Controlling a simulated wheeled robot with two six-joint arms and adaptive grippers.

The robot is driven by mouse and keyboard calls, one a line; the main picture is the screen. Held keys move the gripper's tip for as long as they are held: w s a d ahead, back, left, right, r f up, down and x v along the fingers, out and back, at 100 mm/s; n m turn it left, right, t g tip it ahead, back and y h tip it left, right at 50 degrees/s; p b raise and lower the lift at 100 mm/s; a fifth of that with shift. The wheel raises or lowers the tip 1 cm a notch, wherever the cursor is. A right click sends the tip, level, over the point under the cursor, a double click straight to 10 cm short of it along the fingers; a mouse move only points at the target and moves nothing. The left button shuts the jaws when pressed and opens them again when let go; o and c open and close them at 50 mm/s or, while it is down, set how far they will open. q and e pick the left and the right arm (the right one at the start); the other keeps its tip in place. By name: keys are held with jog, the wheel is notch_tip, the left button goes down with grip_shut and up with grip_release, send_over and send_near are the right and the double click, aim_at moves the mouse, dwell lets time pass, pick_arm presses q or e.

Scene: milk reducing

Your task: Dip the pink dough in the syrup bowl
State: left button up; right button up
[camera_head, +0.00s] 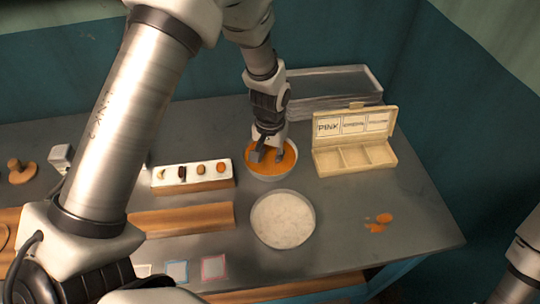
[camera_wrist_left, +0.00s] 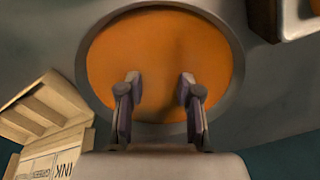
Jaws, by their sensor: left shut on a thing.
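The syrup bowl (camera_head: 271,179) stands at the back middle of the table, full of orange syrup (camera_head: 287,165). It also fills the upper middle of the left wrist view (camera_wrist_left: 240,105). My left gripper (camera_head: 268,155) points down into this bowl, its fingertips at the syrup. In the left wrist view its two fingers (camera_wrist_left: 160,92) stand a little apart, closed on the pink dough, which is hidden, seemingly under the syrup. No pink dough shows in either view. My right gripper is out of view.
A bowl of pale content (camera_head: 283,220) stands just in front. An open labelled box (camera_head: 355,158) is to the right, with clear trays (camera_head: 335,85) behind. A white-topped block with small pieces (camera_head: 193,178) is left. Orange splashes (camera_head: 377,225) mark the right table (camera_head: 415,225).

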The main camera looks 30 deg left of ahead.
pick_arm(q)
jog(key=shift+r+p, duration=3.5)
jog(key=shift+r, duration=0.25)
jog(key=shift+r, duration=0.1)
notch_tip(320, 180, up, 4)
jog(key=p, duration=0.3)
jog(key=shift+p, duration=0.4)
